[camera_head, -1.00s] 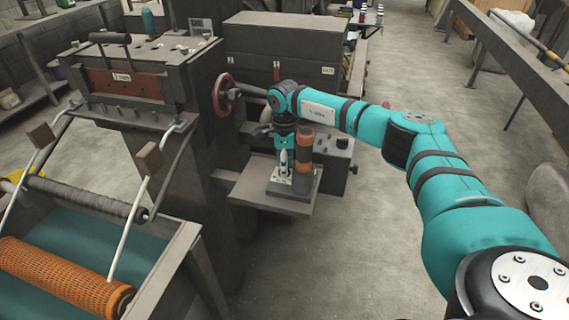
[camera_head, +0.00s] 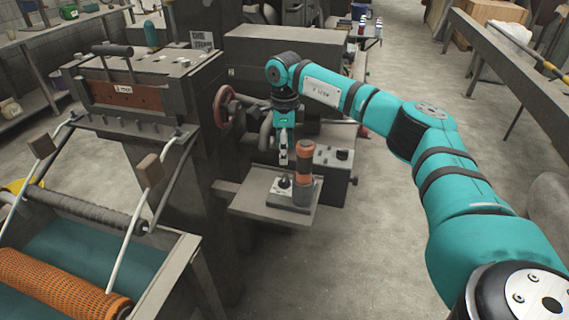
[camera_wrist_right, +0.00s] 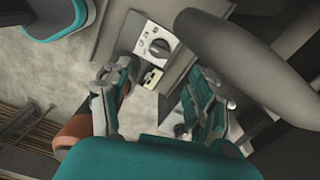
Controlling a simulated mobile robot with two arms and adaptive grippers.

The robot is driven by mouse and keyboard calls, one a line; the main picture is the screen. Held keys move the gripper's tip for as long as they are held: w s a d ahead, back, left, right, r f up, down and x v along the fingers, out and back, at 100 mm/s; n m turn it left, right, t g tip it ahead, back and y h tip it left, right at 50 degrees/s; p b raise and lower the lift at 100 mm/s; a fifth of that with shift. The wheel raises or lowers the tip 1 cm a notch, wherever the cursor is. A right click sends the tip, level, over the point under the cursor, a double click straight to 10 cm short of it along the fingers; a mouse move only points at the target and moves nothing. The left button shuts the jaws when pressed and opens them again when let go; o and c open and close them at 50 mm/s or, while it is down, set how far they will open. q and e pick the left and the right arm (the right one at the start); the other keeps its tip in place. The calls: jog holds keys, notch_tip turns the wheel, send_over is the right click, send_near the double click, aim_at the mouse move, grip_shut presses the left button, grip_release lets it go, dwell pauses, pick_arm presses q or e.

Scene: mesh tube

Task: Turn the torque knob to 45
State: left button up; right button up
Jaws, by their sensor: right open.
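A small dark knob (camera_head: 285,182) sits on a pale plate on a grey base, beside an upright orange-and-dark cylinder. A round dial (camera_wrist_right: 158,48) on a white marked plate, seemingly the same knob, shows just beyond my right fingertips in the right wrist view; its markings are too small to read. My right gripper (camera_head: 284,162) points down above the knob, apart from it. In the wrist view the right gripper (camera_wrist_right: 160,75) is open with its fingers spread and nothing between them. My left gripper is in neither view.
The orange-and-dark cylinder (camera_head: 304,162) stands close to the right of the gripper. The shelf (camera_head: 255,203) carries the knob's base. A grey box with a black knob (camera_head: 343,155) is behind it. A red handwheel (camera_head: 226,107) is to the left. Floor to the right is clear.

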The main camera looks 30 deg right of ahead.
notch_tip(320, 180, up, 2)
jog(key=shift+r, duration=0.2)
